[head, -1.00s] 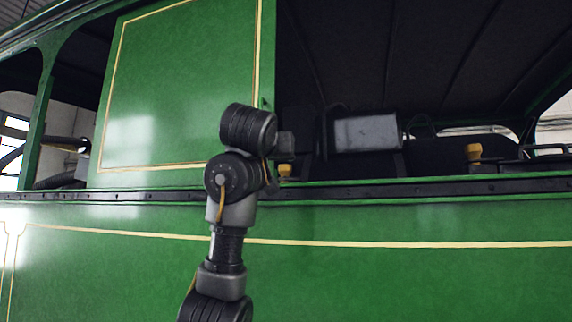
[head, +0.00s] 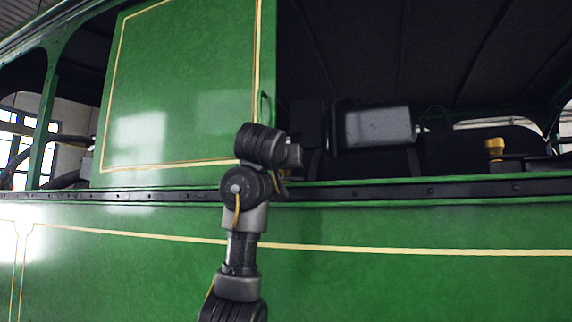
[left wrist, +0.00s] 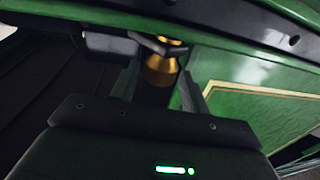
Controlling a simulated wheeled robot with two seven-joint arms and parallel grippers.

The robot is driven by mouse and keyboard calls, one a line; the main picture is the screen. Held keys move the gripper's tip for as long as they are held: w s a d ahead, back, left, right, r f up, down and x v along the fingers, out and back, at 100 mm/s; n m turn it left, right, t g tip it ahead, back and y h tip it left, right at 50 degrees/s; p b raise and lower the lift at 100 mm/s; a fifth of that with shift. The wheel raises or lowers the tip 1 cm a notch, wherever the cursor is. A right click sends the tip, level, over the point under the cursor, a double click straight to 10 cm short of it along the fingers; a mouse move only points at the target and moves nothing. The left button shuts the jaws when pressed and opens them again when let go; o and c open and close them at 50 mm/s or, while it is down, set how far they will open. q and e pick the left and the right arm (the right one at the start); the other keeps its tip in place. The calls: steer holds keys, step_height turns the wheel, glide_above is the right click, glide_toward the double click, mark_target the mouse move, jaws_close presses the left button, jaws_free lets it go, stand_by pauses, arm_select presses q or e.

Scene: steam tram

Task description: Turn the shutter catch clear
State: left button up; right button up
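The shutter is the large green panel with a cream line (head: 185,90) left of the opening in the head view. A small upright handle (head: 264,106) is on its right edge. In the left wrist view, a brass knob with a dark crosspiece (left wrist: 160,68) is beside the green sill. I take this to be the catch. My left gripper (left wrist: 163,85) has its fingers apart with the knob between or just beyond the tips; contact cannot be told. In the head view my left arm's wrist (head: 265,150) is at the panel's lower right corner, hiding its fingers.
A dark sill strip (head: 430,190) with bolts runs along the tram side. Inside the opening are a grey box (head: 377,127) and a yellow-topped fitting (head: 495,149). The opening above the sill is largely clear.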

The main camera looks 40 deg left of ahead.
arm_select(q)
steer(key=c, duration=0.7)
steer(key=shift+f+m+t+h+b, duration=0.15)
steer(key=shift+m+t+h+b, duration=0.25)
steer(key=shift+m+h+b, duration=0.35)
steer(key=m+h+b, duration=0.2)
steer(key=h, duration=0.1)
steer(key=m+t+h+b, duration=0.1)
steer(key=m+h+b, duration=0.1)
steer(key=h, duration=0.1)
steer(key=shift+s+a+h+b, duration=0.1)
steer(key=shift+a+h+b, duration=0.1)
steer(key=shift+h+b, duration=0.1)
steer(key=m+h, duration=0.1)
steer(key=h, duration=0.1)
steer(key=m+h+b, duration=0.1)
steer(key=shift+a+h, duration=0.2)
steer(key=shift+h, duration=0.15)
steer(key=shift+a+m+g+h, duration=0.15)
steer(key=shift+m+g+h, duration=0.15)
steer(key=shift+m+h, duration=0.65)
steer(key=shift+a+m+g+h, duration=0.1)
steer(key=shift+m+g+h, duration=0.2)
steer(key=shift+m+h, duration=0.6)
steer(key=shift+h, duration=0.55)
steer(key=o, duration=1)
steer(key=shift+c, duration=0.2)
steer(key=shift+r, duration=0.2)
